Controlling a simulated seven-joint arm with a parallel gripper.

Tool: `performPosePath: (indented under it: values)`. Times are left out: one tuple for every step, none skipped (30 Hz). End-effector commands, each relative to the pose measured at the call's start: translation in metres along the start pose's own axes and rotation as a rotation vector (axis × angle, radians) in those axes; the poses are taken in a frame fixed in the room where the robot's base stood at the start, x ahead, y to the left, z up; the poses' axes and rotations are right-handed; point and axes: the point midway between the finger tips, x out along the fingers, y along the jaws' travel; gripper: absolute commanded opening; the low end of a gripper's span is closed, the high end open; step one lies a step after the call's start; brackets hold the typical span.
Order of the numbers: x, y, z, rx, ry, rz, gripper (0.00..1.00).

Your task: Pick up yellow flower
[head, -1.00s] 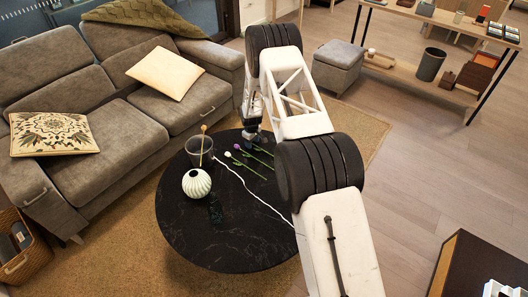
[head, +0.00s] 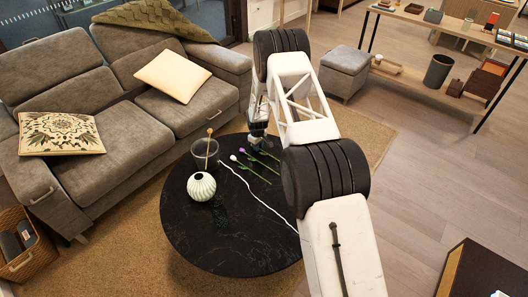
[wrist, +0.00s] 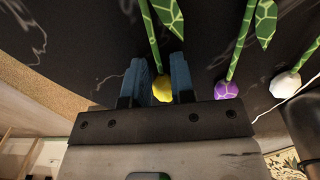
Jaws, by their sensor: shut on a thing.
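The yellow flower (wrist: 162,88) shows in the wrist view with its yellow head between my two blue fingertips and its green stem (wrist: 151,38) running up and away over the dark table. My gripper (wrist: 158,84) is shut on it. In the head view my gripper (head: 257,142) is low at the back right of the round black table (head: 240,262), and the yellow head cannot be made out there. Whether the flower touches the table is unclear.
A purple flower (wrist: 226,90) and a white flower (wrist: 285,85) lie to the right in the wrist view. On the table's left stand a dark glass pot (head: 205,154) and a white ribbed vase (head: 201,187). A grey sofa (head: 150,120) borders the table. The table's front is clear.

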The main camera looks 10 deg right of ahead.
Motion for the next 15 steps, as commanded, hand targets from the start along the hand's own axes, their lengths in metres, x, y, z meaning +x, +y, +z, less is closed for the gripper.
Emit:
performPosePath:
  values:
    - [0.0,0.0,0.0,0.0,0.0,0.0,0.01]
    - [-0.001,0.0,0.0,0.0,0.0,0.0,0.01]
    - [-0.001,0.0,0.0,0.0,0.0,0.0,0.01]
    - [-0.002,0.0,0.0,0.0,0.0,0.0,0.01]
    - [-0.003,0.0,0.0,0.0,0.0,0.0,0.01]
    - [-0.004,0.0,0.0,0.0,0.0,0.0,0.01]
    - [-0.005,0.0,0.0,0.0,0.0,0.0,0.01]
    - [-0.007,0.0,0.0,0.0,0.0,0.0,0.01]
    - [-0.009,0.0,0.0,0.0,0.0,0.0,0.01]
    - [-0.011,0.0,0.0,0.0,0.001,0.0,0.01]
    - [-0.013,0.0,-0.001,0.0,0.001,0.001,0.01]
    - [-0.017,0.001,-0.001,0.0,0.001,0.001,0.01]
    - [-0.019,0.0,-0.001,0.0,0.001,0.001,0.01]
    - [-0.021,0.0,-0.001,0.0,0.001,0.001,0.01]
    - [-0.025,0.0,0.0,0.0,0.001,0.001,0.01]
